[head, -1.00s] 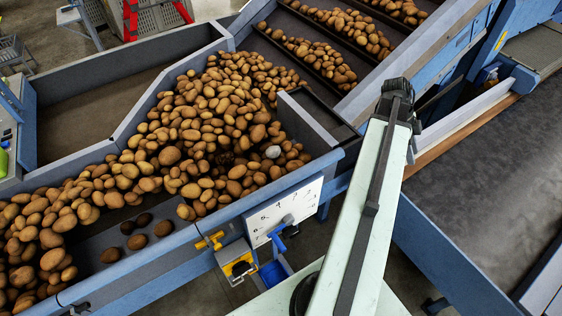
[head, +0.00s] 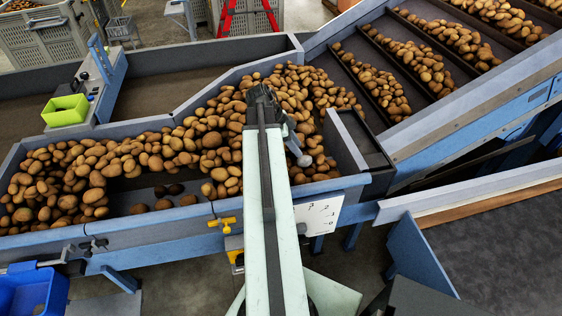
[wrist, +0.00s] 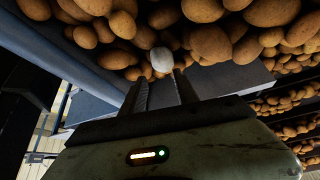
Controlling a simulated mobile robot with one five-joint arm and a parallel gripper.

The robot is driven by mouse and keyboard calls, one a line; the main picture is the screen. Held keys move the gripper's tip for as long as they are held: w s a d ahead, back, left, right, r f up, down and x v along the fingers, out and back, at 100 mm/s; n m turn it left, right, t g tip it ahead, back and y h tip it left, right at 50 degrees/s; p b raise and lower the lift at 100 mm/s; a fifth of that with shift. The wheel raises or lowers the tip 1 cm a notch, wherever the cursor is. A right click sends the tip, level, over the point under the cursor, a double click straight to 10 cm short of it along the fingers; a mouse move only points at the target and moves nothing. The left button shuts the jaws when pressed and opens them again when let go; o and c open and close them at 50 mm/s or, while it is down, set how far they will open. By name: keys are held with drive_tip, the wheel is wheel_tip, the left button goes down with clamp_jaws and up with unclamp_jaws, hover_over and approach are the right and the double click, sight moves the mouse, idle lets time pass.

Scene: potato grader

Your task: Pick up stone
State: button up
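The stone is a pale grey, rounded lump among brown potatoes (head: 205,125) on the grader's belt. In the wrist view the stone (wrist: 162,60) sits just beyond my fingertips, roughly between their lines and nearer the right one. My gripper (wrist: 158,77) is open, with a clear gap between its two fingers and nothing in it. In the head view the stone (head: 304,160) shows just below my gripper (head: 293,143), near the right end of the potato heap. My arm hides part of the heap, and the fingertips are hard to make out there.
A grey divider panel (head: 345,140) stands right of the stone. The blue side wall (head: 340,188) runs along the near edge, with a white scale plate (head: 320,215) outside it. A green box (head: 66,110) and a blue bin (head: 33,293) are at left.

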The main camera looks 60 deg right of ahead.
sight(303, 158)
drive_tip(key=shift+w+d+f, duration=0.1)
drive_tip(key=shift+w, duration=0.2)
drive_tip(key=o, duration=0.7)
drive_tip(key=shift+w+a, duration=0.3)
drive_tip(key=shift+a, duration=0.05)
drive_tip(key=shift+s+d+f, duration=0.1)
drive_tip(key=shift+d, duration=0.1)
drive_tip(key=shift+b+x, duration=1.05)
drive_tip(key=shift+b, duration=0.1)
drive_tip(key=shift+s+f, duration=0.1)
drive_tip(key=shift+f, duration=0.1)
drive_tip(key=b+x, duration=0.4)
drive_tip(key=x, duration=0.1)
drive_tip(key=shift+d+f+b, duration=0.1)
drive_tip(key=shift+b, duration=0.3)
clamp_jaws()
